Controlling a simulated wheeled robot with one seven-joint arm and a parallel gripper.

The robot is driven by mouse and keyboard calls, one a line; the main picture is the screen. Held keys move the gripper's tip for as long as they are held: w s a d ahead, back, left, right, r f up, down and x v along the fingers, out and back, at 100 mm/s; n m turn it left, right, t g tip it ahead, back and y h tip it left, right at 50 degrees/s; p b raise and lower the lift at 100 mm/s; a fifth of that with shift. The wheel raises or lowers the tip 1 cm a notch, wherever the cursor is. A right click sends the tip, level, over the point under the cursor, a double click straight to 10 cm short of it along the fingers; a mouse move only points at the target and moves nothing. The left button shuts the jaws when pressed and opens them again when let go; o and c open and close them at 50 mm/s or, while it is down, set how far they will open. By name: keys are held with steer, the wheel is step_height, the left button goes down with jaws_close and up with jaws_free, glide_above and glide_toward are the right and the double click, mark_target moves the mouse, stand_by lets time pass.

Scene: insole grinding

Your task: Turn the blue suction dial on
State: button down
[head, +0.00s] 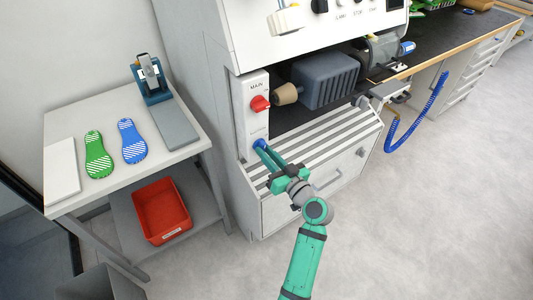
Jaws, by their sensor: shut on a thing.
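The blue suction dial (260,143) sits on the narrow white panel (253,118) at the machine's front left, below the red dial (260,103) under the word MAIN. My gripper (263,148) reaches up to the panel from the lower right and is shut on the blue dial. Its fingers cover most of the dial, so I cannot tell which way the dial points.
A striped grille (330,150) and drawer front lie just right of my gripper. A grinding motor (325,80) stands above. A table (190,150) at left holds a green insole (98,155) and a blue insole (132,142). A red bin (161,212) sits below.

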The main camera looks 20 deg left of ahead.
steer(key=shift+s+a+r+m, duration=0.1)
steer(key=shift+m, duration=7.6)
steer(key=c, duration=1.7)
jaws_free()
steer(key=v, duration=1.1)
